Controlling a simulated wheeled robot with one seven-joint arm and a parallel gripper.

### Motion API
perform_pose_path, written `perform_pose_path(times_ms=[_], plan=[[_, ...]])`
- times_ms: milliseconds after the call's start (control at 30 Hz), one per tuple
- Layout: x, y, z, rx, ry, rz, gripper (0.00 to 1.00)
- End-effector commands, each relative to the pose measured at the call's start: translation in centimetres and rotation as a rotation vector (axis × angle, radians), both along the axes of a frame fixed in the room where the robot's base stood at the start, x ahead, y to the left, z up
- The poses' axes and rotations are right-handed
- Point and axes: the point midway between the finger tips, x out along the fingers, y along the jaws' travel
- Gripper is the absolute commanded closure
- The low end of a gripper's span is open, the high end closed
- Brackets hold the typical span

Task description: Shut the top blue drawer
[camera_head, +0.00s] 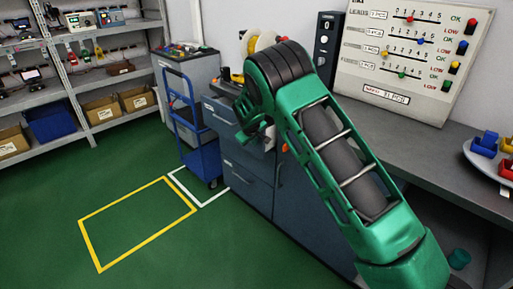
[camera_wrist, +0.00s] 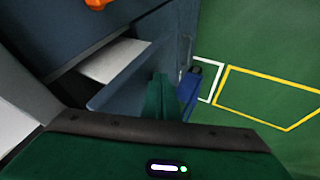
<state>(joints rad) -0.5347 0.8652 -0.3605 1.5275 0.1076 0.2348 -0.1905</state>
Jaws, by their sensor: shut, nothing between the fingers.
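The top blue drawer (camera_wrist: 135,80) stands partly open in the wrist view, with a pale interior (camera_wrist: 112,60) showing between its front panel and the cabinet body. In the head view the blue-grey drawer cabinet (camera_head: 247,164) stands under the bench, and my green arm hides much of its right part. My gripper (camera_wrist: 160,80) is shut and empty, its green fingers just outside the drawer front. I cannot tell whether they touch it.
A blue cart (camera_head: 200,160) stands left of the cabinet. Open green floor with a yellow outlined rectangle (camera_head: 137,222) lies in front. The grey bench (camera_head: 440,150) carries a slanted panel (camera_head: 412,55) and a white plate of coloured pieces. Shelves (camera_head: 72,75) line the left wall.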

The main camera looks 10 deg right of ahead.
Motion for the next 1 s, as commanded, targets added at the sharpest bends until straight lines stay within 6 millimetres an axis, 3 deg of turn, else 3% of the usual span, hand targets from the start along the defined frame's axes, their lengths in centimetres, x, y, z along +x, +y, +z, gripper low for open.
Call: perform_pose_path(times_ms=[400,1000], plan=[[3.2,-3.2,-0.1,0.001,0.001,0.013,1.0],[3.4,-3.3,0.0,0.002,0.001,0.015,1.0]])
